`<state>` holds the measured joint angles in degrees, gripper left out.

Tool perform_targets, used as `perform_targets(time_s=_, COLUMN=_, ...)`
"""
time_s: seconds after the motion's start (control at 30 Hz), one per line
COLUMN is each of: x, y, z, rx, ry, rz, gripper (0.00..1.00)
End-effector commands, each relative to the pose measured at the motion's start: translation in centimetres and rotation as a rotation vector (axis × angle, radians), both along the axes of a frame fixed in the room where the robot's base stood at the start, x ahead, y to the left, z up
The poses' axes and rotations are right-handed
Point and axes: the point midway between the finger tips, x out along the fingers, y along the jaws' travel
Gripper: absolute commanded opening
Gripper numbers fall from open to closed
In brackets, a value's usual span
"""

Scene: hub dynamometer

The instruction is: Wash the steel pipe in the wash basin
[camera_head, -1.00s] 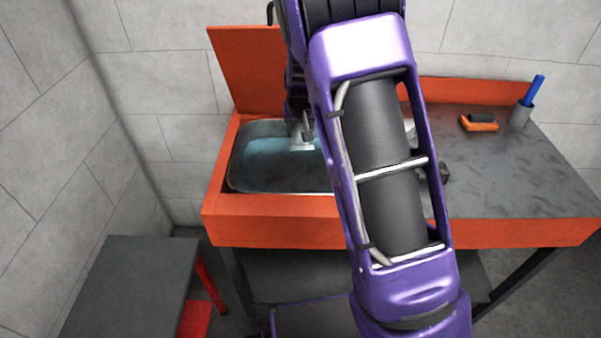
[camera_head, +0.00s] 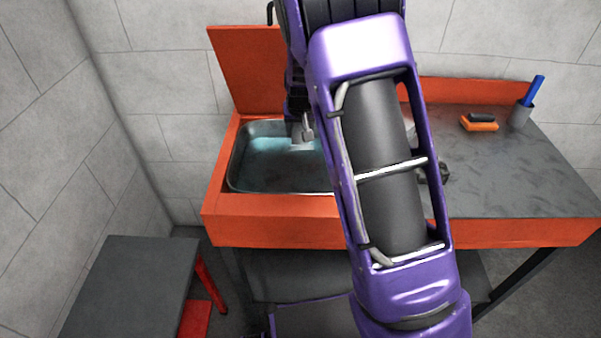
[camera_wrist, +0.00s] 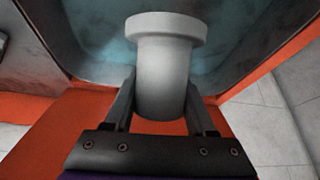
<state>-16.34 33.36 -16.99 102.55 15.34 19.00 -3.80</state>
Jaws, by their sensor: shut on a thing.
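The steel pipe (camera_wrist: 163,70) shows in the wrist view as a pale grey cylinder with a wider collar at its far end. My gripper (camera_wrist: 160,98) is shut on it, with one dark finger on each side. The wash basin (camera_head: 236,178) is a metal tub with bluish water, set in the left part of the orange bench. In the head view my gripper (camera_head: 301,130) is over or in the right part of the basin. My arm hides the basin's right end. I cannot tell how deep the pipe is in the water.
An orange and black block-like item (camera_head: 480,123) and a grey cup (camera_head: 520,116) with a blue handle stand at the back right of the dark worktop (camera_head: 500,175). An orange panel (camera_head: 245,70) rises behind the basin. A dark-topped stand (camera_head: 130,285) is at front left.

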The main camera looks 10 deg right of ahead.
Motion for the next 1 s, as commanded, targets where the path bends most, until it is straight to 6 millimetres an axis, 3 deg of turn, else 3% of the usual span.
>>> perform_targets(time_s=0.47, x=0.1, y=0.0, z=0.4, rx=0.001, ry=-0.003, rz=0.0, gripper=0.0)
perform_targets(time_s=0.83, x=0.1, y=0.0, z=3.6, rx=0.0, ry=-0.005, rz=0.0, gripper=0.0)
perform_targets(time_s=1.0, x=0.1, y=0.0, z=4.2, rx=0.0, ry=-0.002, rz=0.0, gripper=0.0)
